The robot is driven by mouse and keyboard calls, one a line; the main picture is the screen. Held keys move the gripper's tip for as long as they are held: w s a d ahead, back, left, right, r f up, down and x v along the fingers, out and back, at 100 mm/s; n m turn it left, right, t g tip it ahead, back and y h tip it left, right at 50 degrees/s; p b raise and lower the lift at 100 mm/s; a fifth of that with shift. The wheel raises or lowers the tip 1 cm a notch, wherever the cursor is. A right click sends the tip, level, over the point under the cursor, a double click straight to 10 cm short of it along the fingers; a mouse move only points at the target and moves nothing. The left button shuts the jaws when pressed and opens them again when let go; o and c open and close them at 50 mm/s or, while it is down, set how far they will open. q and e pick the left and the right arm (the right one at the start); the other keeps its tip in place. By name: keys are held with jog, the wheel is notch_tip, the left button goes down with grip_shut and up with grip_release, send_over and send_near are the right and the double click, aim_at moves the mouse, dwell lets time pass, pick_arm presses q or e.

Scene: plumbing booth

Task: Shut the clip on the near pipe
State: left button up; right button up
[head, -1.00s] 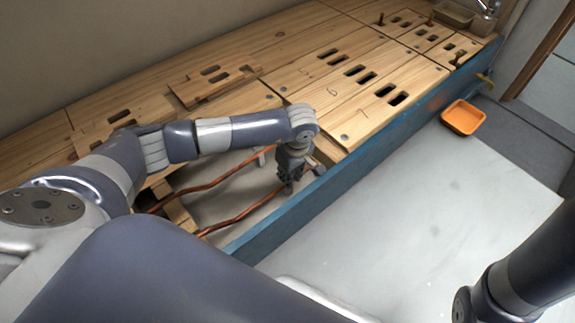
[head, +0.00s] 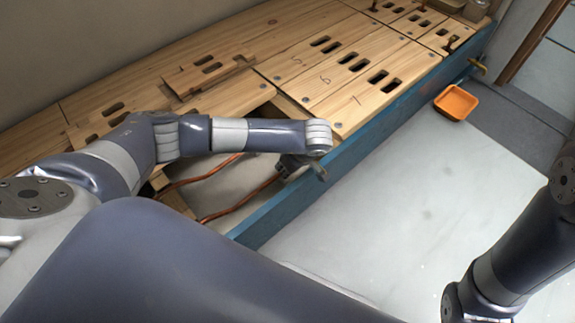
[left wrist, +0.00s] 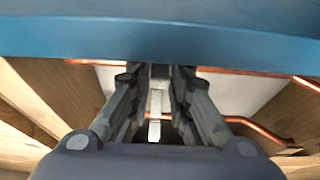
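Two copper pipes run across an opening in the bench: the near pipe (head: 238,205) beside the blue front board and the far pipe (head: 200,178) behind it. In the left wrist view, the near pipe (left wrist: 255,72) passes close to the blue board, and the other pipe (left wrist: 262,134) lies lower. My left gripper (left wrist: 160,78) is over the opening by the near pipe, its fingers close together with a narrow pale strip between them. I cannot tell whether that strip is a clip or background. In the head view my wrist mostly hides it. No clip can be made out clearly.
The blue front board (head: 300,205) edges the opening closely. Wooden bench panels (head: 330,75) with slots lie behind and to the right. A loose slotted board (head: 205,75) lies on the bench. An orange tray (head: 456,102) stands on the pale floor, which is otherwise mostly clear.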

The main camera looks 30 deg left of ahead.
pick_arm(q)
jog(key=o, duration=0.4)
jog(key=shift+o, duration=0.2)
jog(key=v, duration=1.2)
